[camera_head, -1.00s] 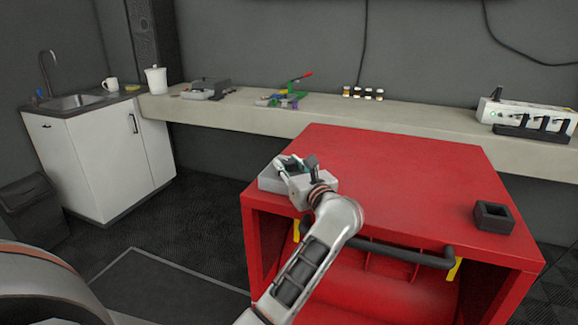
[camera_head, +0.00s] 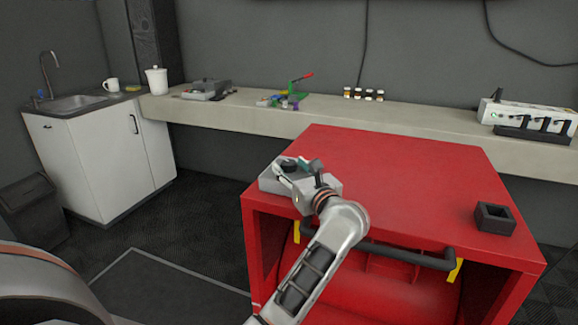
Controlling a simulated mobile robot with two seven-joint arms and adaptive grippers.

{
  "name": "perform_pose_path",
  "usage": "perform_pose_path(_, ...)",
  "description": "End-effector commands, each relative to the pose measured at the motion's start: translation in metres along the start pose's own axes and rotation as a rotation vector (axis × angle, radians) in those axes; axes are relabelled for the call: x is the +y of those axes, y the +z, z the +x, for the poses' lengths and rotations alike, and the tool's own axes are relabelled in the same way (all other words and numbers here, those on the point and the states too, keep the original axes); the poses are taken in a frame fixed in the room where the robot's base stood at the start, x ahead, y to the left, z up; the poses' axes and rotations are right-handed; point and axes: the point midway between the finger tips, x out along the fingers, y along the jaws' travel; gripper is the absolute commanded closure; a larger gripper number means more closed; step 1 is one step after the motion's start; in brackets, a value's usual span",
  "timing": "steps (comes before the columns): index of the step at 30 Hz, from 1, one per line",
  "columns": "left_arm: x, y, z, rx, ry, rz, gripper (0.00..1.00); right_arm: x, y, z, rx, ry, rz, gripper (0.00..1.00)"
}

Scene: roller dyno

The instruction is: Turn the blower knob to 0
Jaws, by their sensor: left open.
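The blower knob (camera_head: 289,167) looks like a small dark round knob on top of a grey control box (camera_head: 270,182). The box sits at the near left corner of the red cabinet top. My left gripper (camera_head: 290,172) is over the box, its fingers open and close to the knob. I cannot tell whether a finger touches the knob. The gripper and wrist hide part of the box, and the knob's markings are too small to read. My right gripper is not in view.
A long bench (camera_head: 420,118) with small items stands behind. A sink cabinet (camera_head: 95,160) is at left.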

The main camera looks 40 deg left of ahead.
Motion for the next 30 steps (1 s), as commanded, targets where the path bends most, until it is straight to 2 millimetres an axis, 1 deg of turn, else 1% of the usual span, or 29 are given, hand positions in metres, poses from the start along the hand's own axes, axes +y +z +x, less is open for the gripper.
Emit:
perform_pose_path(1, -0.001, -0.001, -0.01, 0.003, -0.003, -0.002, 0.55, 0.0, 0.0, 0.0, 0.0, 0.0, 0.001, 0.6)
perform_pose_path(6, 0.0, -0.001, -0.037, 0.004, -0.001, -0.002, 0.55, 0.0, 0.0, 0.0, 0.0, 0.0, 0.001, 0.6)
perform_pose_path(9, 0.0, -0.001, -0.05, 0.003, -0.001, 0.0, 0.55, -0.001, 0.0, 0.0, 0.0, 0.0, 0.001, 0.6)
perform_pose_path(12, 0.0, 0.0, -0.057, 0.002, -0.001, -0.001, 0.55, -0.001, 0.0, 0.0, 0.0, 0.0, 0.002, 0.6)
perform_pose_path(16, 0.0, 0.0, -0.06, 0.001, 0.001, 0.0, 0.55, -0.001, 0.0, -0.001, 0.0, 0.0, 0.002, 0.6)
perform_pose_path(30, 0.0, 0.0, -0.06, 0.001, 0.0, 0.0, 0.55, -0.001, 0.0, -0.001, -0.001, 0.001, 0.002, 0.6)
